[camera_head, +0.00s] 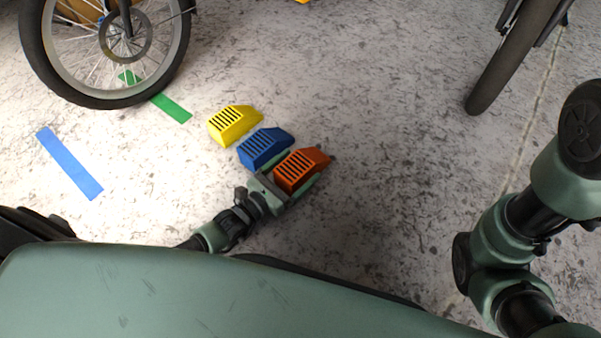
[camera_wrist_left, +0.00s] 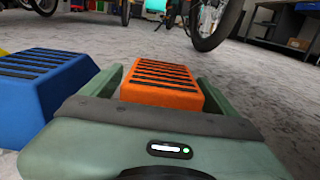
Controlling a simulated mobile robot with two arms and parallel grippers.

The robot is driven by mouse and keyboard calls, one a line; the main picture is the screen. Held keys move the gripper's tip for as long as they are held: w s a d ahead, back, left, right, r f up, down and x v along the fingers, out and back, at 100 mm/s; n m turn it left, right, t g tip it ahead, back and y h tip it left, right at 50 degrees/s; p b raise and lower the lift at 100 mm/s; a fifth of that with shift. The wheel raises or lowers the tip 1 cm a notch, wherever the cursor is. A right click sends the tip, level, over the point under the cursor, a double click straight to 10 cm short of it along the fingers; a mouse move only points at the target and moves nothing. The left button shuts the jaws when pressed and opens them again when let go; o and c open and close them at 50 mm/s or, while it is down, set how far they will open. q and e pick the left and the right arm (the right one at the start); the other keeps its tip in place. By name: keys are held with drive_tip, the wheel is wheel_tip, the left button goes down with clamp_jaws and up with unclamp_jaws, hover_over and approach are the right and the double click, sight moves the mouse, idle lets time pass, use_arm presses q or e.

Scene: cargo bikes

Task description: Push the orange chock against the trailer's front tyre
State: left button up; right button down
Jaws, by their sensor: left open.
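The orange chock (camera_head: 298,171) is a ribbed wedge on the floor, nearest me in a row of chocks. My left gripper (camera_head: 290,182) is open, with one finger on each side of the orange chock; in the left wrist view the orange chock (camera_wrist_left: 162,86) sits between the green fingers. I cannot tell whether the fingers touch it. A spoked wheel with a black tyre (camera_head: 108,101) stands at the upper left, and another tyre (camera_head: 487,101) stands at the upper right. I cannot tell which is the trailer's front tyre. My right arm shows at the right; its gripper is out of view.
A blue chock (camera_head: 264,146) sits close beside the orange one, on the side of my gripper's left finger. A yellow chock (camera_head: 232,123) lies beyond it. Green tape (camera_head: 171,108) and blue tape (camera_head: 69,163) mark the floor. The floor right of the chocks is clear.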

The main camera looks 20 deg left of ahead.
use_arm(q)
drive_tip(key=shift+x, duration=0.9)
drive_tip(key=c, duration=1.7)
drive_tip(key=shift+r, duration=0.15)
clamp_jaws()
